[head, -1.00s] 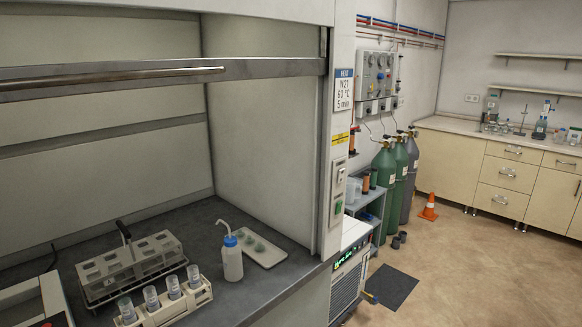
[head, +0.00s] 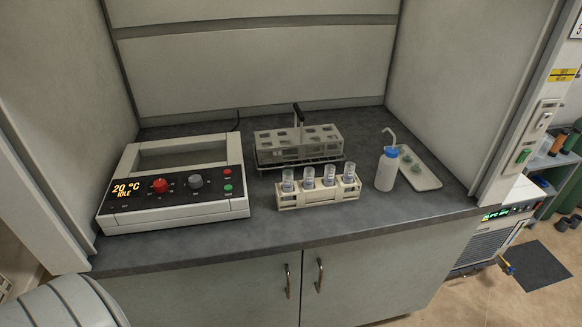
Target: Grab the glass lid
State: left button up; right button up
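No piece that I can clearly tell as the glass lid shows in the head view. Small greenish glass-like pieces (head: 407,159) lie on a white tray (head: 428,184) at the right of the fume hood's worktop; they are too small to tell what they are. A cream rack (head: 318,199) at the front middle holds several clear cups or vials (head: 308,178). Neither of my grippers is in view.
A heating unit (head: 178,213) reading 20 °C IDLE stands at the left. A tube rack with a black handle (head: 298,140) is behind the vial rack. A blue-capped wash bottle (head: 386,172) stands beside the tray. The worktop's front edge is clear.

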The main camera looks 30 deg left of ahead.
aim_at(287, 170)
jog(key=u, duration=0.4)
jog(key=i+l+u, duration=0.15)
jog(key=u, duration=0.25)
jog(key=l+u, duration=0.1)
jog(key=u, duration=0.3)
